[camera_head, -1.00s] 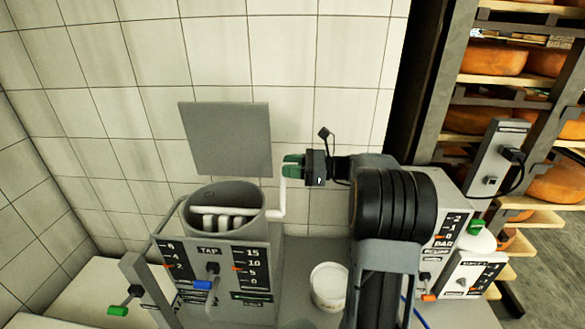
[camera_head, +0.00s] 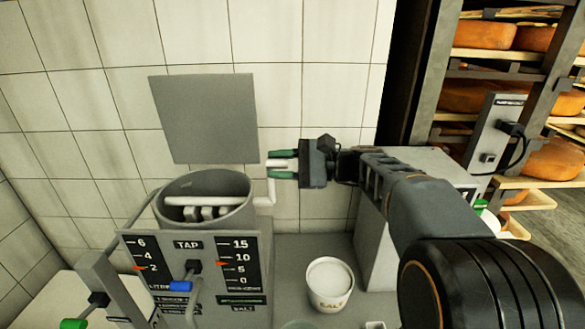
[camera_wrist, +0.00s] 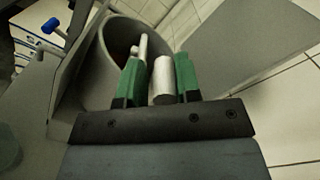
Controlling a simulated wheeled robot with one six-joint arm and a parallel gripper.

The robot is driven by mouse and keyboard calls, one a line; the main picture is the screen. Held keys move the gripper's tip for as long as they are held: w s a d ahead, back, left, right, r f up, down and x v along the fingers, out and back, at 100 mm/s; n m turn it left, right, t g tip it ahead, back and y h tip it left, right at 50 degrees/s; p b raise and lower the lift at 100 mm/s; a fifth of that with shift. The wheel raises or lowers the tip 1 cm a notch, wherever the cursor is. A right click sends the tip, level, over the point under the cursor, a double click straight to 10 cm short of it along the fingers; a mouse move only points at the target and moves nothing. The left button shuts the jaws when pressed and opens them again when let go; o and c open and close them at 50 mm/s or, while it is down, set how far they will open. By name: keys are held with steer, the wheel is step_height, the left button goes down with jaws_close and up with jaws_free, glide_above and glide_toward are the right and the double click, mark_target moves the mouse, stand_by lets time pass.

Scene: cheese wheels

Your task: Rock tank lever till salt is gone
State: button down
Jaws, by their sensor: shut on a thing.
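The grey round tank (camera_head: 245,218) has white paddle bars (camera_head: 209,202) inside its open top. A white crank lever (camera_head: 271,193) rises from its right side. My gripper (camera_head: 271,163) is shut on the lever's white handle, level with or just above the tank rim. In the wrist view the handle (camera_wrist: 163,82) lies between my green fingers (camera_wrist: 160,75). The tank's front panel carries a 0 to 15 scale (camera_head: 240,282), with its red pointer (camera_head: 222,264) between 5 and 10. Salt inside the tank cannot be made out.
A white bucket (camera_head: 330,285) with salt lettering stands right of the tank. A blue-handled tap (camera_head: 181,286) sits on the front panel, and a green-handled lever (camera_head: 74,324) is lower left. A grey plate (camera_head: 203,118) stands behind. Cheese racks (camera_head: 484,40) are at right.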

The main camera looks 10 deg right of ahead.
steer(key=shift+s+a+f+n+b, duration=0.1)
steer(key=shift+s+f+n+b, duration=0.2)
steer(key=shift+s+n+b, duration=0.45)
steer(key=c, duration=1)
jaws_free()
steer(key=shift+o, duration=0.2)
steer(key=s+d, duration=0.2)
steer(key=d, duration=1.1)
steer(key=shift+s+d, duration=0.3)
steer(key=shift+s, duration=0.05)
